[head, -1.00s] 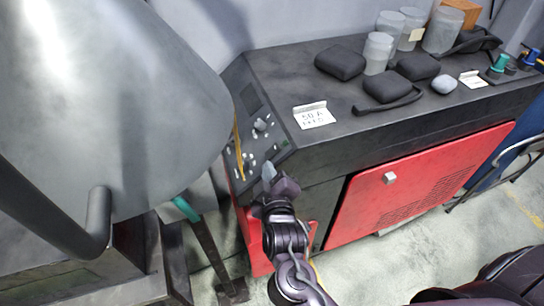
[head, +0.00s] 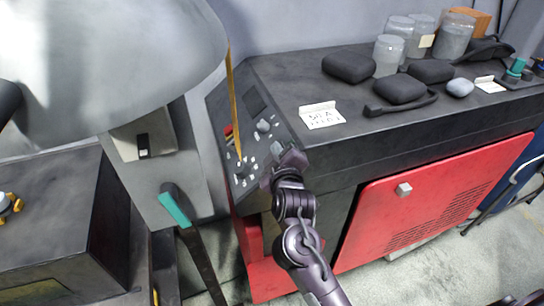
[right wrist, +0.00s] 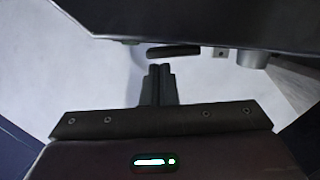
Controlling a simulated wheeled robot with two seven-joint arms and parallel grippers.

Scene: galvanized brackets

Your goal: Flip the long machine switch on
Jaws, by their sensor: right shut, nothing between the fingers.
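The long black-topped machine (head: 390,130) with red front doors has a sloped control panel (head: 250,107) at its left end, with a dark display, knobs and small switches. I cannot tell which of these is the long switch. My right gripper (head: 290,158) is at the panel's lower right edge, partly hiding it; I cannot tell whether it touches. Its fingers (right wrist: 160,85) are together and empty in the right wrist view, below a dark bar-shaped part (right wrist: 173,51). My left gripper is not in view.
A large grey hood (head: 110,60) overhangs the left. Below it, a grey box (head: 155,170) has a small black-and-white switch (head: 143,146) and a teal-gripped lever (head: 174,207). Jars (head: 388,55), black pouches (head: 400,88) and a card (head: 321,115) lie on the machine top.

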